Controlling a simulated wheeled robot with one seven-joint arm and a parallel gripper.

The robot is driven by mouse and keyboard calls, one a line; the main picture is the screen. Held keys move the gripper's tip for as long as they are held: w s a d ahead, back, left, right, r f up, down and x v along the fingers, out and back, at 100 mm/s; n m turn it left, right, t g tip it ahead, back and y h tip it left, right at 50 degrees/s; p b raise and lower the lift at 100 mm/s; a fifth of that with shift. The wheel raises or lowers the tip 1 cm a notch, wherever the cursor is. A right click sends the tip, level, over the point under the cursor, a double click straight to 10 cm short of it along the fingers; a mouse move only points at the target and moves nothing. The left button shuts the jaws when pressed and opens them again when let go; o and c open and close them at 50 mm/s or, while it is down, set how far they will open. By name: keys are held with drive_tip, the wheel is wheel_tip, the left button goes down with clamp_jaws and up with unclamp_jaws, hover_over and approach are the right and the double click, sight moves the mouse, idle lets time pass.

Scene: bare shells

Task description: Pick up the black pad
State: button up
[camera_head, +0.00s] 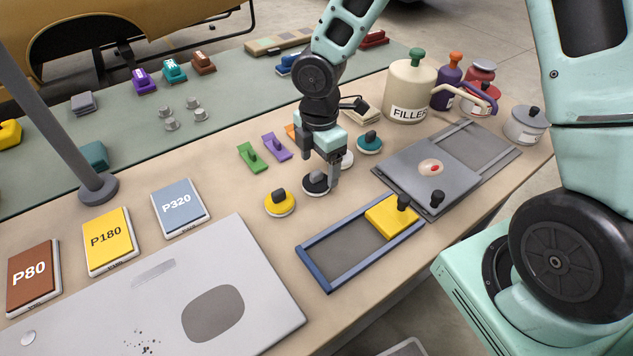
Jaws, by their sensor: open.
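The black pad (312,189) is a small round disc with a pale underside, lying on the tan bench near the middle of the view. My gripper (320,182) comes down from above and is right over the pad, its fingers on either side of the pad's knob. The jaws are open. The fingers and palm hide much of the pad's top, and I cannot tell whether a finger touches it.
A yellow round pad (280,203) sits close at left, a teal one (369,143) behind at right. A white round pad (347,160) is partly behind the gripper. Green (253,157) and purple (276,146) blocks lie behind left. A blue-framed tray (335,281) stands in front.

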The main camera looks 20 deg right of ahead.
sight(316, 172)
drive_tip(key=f, duration=0.4)
drive_tip(key=shift+w+a+f, duration=0.2)
drive_tip(key=shift+w+f, duration=0.05)
drive_tip(key=shift+f, duration=0.05)
drive_tip(key=c, duration=1.1)
wheel_tip(316, 172, up, 10)
drive_tip(key=shift+r+p, duration=0.1)
drive_tip(key=shift+p, duration=0.3)
drive_tip(key=shift+o, duration=1.1)
